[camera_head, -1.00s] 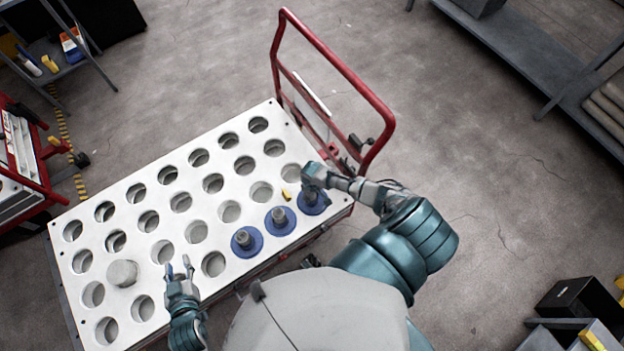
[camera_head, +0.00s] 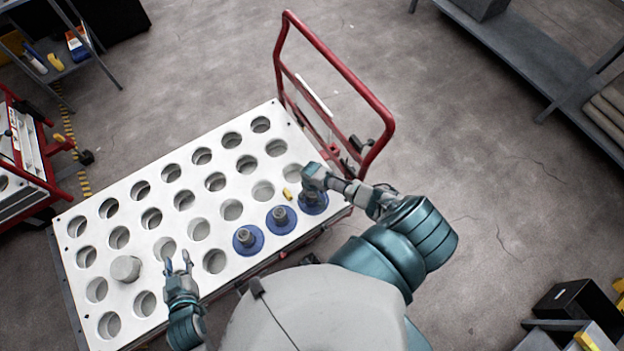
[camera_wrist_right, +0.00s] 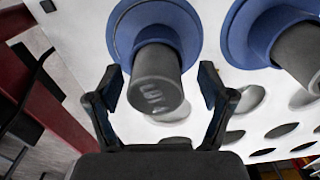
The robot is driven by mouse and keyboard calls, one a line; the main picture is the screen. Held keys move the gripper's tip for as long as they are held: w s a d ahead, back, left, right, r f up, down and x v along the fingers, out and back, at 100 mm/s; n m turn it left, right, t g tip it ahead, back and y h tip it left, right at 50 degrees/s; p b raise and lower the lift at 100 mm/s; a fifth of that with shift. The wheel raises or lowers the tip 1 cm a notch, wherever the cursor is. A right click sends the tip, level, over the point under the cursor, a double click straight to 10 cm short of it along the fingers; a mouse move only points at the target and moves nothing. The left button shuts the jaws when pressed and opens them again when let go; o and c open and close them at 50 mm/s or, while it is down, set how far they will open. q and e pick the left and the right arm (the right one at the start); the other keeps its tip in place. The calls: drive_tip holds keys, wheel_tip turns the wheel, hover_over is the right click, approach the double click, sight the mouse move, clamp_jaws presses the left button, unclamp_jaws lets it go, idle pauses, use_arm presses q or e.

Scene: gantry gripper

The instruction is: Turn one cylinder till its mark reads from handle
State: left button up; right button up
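Three grey cylinders with blue flanges sit in the near-right row of the white plate (camera_head: 185,240) in the head view: a left one (camera_head: 246,237), a middle one (camera_head: 280,215) and one nearest the red handle (camera_head: 316,208). My right gripper (camera_head: 308,184) is over the one nearest the handle and partly hides it. In the right wrist view, that cylinder (camera_wrist_right: 155,80) stands between the two spread fingers, with gaps at both sides. Its end carries a pale mark that I cannot read surely. My left gripper (camera_head: 178,264) is open and empty above the plate.
The red handle (camera_head: 345,75) rises behind the plate's right end. A pale plug (camera_head: 125,268) sits near the left end, and a small yellow piece (camera_head: 288,194) lies near the cylinders. Many holes are empty. Shelves (camera_head: 540,70) stand at upper right.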

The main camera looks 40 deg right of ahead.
wheel_tip(320, 180, up, 12)
drive_tip(key=shift+f, duration=0.1)
idle(0.5)
